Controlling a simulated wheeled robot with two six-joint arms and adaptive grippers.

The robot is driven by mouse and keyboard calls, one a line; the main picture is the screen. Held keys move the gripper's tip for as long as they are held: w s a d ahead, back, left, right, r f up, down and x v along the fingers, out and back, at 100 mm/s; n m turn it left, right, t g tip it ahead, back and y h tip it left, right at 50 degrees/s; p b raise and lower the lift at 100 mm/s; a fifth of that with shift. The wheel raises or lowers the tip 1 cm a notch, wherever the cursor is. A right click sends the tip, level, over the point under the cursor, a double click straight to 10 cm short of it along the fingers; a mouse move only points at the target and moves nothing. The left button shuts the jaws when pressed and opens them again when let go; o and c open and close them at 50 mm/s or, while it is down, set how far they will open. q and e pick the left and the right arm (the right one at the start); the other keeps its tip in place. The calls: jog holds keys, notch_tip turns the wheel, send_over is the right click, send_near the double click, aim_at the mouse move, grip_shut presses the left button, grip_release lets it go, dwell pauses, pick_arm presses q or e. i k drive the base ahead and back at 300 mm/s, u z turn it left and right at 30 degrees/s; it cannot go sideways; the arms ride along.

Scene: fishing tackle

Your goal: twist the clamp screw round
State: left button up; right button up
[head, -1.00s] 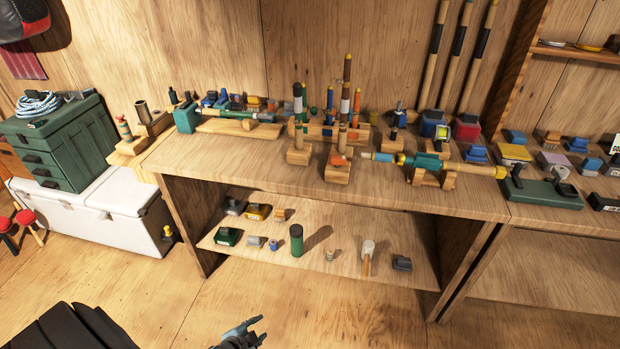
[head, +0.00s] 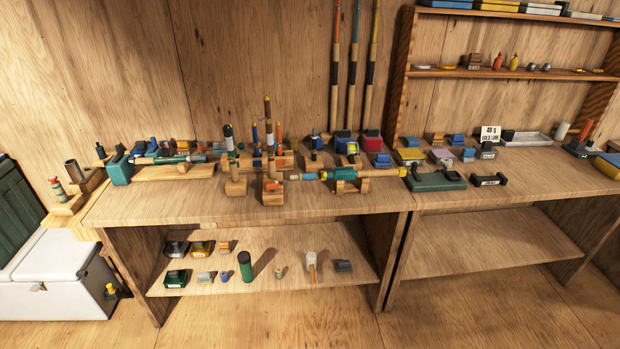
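A clamp screw is too small to make out for certain. A teal block (head: 120,169) stands at the left end of the workbench (head: 235,205), beside a rod-like piece (head: 165,159) lying over a wooden base (head: 175,173). Farther right, a teal fitting (head: 345,173) sits around a yellow-ended rod (head: 385,172) on a wooden stand (head: 350,187). I cannot tell which of these bears the screw. Neither of my grippers shows in the head view.
Upright rods and wooden blocks (head: 273,194) crowd the bench's middle. The lower shelf (head: 210,281) holds small boxes and a green cylinder (head: 246,260). A white cooler (head: 60,272) stands at left. The bench's front strip is mostly clear, as is the right lower shelf (head: 480,245).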

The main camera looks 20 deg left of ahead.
aim_at(273, 186)
jog(key=z, duration=0.45)
jog(key=i, duration=1.7)
jog(key=u, duration=0.85)
